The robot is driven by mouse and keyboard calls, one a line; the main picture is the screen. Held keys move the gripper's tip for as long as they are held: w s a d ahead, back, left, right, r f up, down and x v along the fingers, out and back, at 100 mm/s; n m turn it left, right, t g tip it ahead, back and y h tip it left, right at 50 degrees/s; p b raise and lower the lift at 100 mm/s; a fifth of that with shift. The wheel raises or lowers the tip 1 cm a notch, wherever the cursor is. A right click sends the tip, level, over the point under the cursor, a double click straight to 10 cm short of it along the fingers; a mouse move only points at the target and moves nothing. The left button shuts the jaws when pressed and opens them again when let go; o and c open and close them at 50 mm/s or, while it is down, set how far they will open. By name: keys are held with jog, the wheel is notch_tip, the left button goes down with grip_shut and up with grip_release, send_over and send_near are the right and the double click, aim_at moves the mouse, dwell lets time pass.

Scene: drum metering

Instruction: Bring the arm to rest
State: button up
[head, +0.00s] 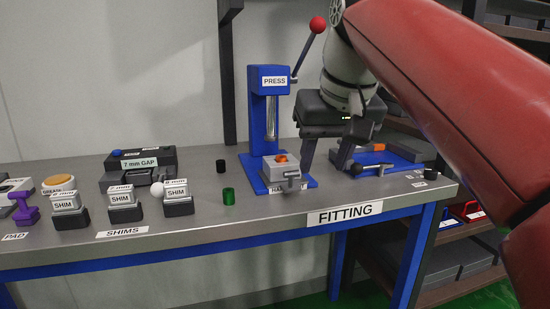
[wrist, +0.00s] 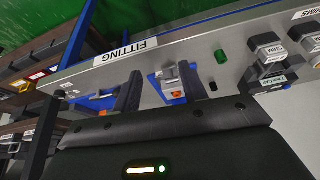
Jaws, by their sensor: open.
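My gripper (head: 322,156) hangs over the right part of the bench in the head view, beside the blue press. Its two dark fingers are spread apart with nothing seen between them. In the wrist view my gripper (wrist: 157,92) also shows open, with the bench beyond its fingers. My red arm link fills the right side of the head view and hides part of the shelving.
The blue press (head: 268,115) with a red-knobbed lever stands close left of my gripper. A grey block (head: 282,168) sits on its base. A blue fixture (head: 385,165) lies to the right. Green (head: 229,196) and black (head: 220,166) cylinders and shims (head: 122,203) stand left.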

jog(key=s+d+f, duration=0.2)
jog(key=s+f, duration=0.2)
jog(key=f, duration=0.5)
jog(key=s+d+f+m, duration=0.1)
jog(key=s+d+f, duration=0.2)
jog(key=f, duration=0.6)
jog(key=s+d+f+m+t+h, duration=0.1)
jog(key=s+d+f, duration=0.1)
jog(key=s+f, duration=0.5)
notch_tip(320, 180, down, 3)
jog(key=shift+d+r, duration=0.1)
jog(key=shift+d, duration=0.3)
